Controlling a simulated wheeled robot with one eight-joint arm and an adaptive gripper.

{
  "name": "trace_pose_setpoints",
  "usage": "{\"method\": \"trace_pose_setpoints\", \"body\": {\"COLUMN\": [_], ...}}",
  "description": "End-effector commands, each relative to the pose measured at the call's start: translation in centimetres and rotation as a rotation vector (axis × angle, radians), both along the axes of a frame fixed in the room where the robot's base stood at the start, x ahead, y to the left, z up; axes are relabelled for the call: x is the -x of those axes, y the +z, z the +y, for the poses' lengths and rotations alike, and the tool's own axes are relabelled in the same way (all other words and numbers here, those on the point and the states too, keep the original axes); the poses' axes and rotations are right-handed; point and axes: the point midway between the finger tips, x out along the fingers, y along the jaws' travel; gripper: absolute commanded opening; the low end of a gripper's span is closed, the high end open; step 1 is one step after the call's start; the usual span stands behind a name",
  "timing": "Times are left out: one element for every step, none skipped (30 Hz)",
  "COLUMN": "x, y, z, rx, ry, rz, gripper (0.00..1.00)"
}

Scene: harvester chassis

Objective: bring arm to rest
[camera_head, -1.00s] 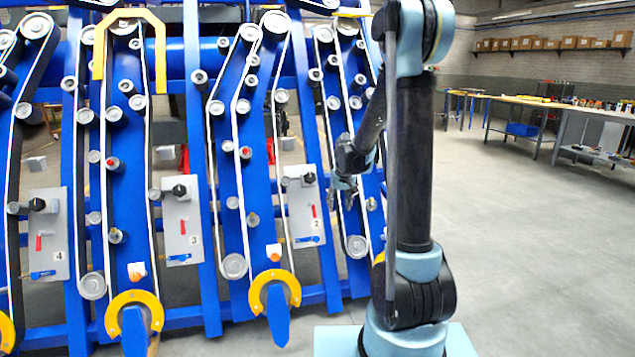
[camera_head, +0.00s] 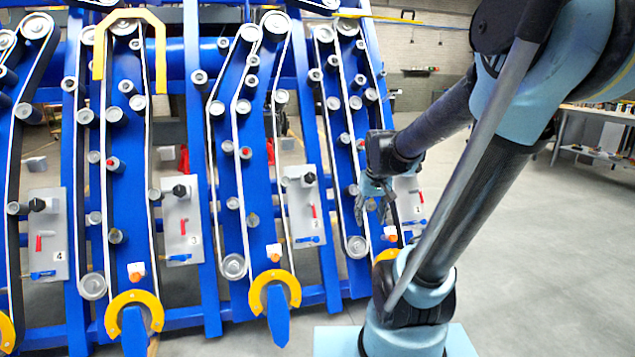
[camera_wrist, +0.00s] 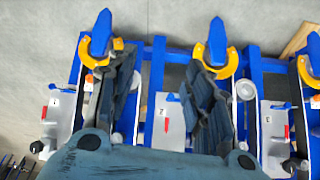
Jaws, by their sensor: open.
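My gripper (camera_head: 372,212) hangs in front of the right part of the blue harvester chassis (camera_head: 205,200) in the head view, fingers pointing down. In the wrist view my gripper (camera_wrist: 165,75) shows two dark ribbed fingers spread wide apart, with nothing between them. It is open and empty. My arm's elbow is raised and large at the upper right of the head view. The forearm slopes down left to the gripper. Whether the fingers touch the chassis cannot be told.
Grey numbered panels, such as panel 3 (camera_head: 181,220) and panel 2 (camera_head: 304,205), carry black knobs, red levers and blue handles. Yellow curved guards (camera_head: 134,312) stick out low at the front. A workbench (camera_head: 590,140) stands at the back right. The grey floor (camera_head: 540,260) at right is clear.

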Motion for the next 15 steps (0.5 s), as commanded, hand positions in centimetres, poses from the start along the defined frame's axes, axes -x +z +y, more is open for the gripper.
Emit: {"method": "trace_pose_setpoints", "body": {"x": [1.3,2.0,2.9,3.6,4.3,5.2,5.9,6.5,7.4,8.1,8.7,9.5,10.2,10.8,11.6], "y": [-0.1,-0.2,-0.3,-0.4,-0.5,-0.7,-0.9,-1.0,-1.2,-1.4,-1.6,-1.9,-2.1,-2.4,-2.7], "z": [-0.3,-0.4,-0.6,-0.8,-0.9,-1.1,-1.2,-1.4,-1.5,-1.6,-1.7,-1.9,-2.0,-2.1,-2.2], "rx": [0.001,0.001,0.001,0.001,0.002,0.002,0.002,0.003,0.003,0.004,0.003,0.004,0.004,0.004,0.005], "ry": [-0.005,-0.008,-0.012,-0.016,-0.019,-0.023,-0.026,-0.029,-0.033,-0.036,-0.038,-0.043,-0.046,-0.049,-0.053], "rz": [0.003,0.006,0.008,0.011,0.013,0.016,0.019,0.021,0.025,0.027,0.030,0.033,0.035,0.037,0.040], "gripper": [0.47,0.47,0.47,0.47,0.47,0.47,0.47,0.47,0.47,0.47,0.47,0.47,0.47,0.47,0.47]}}
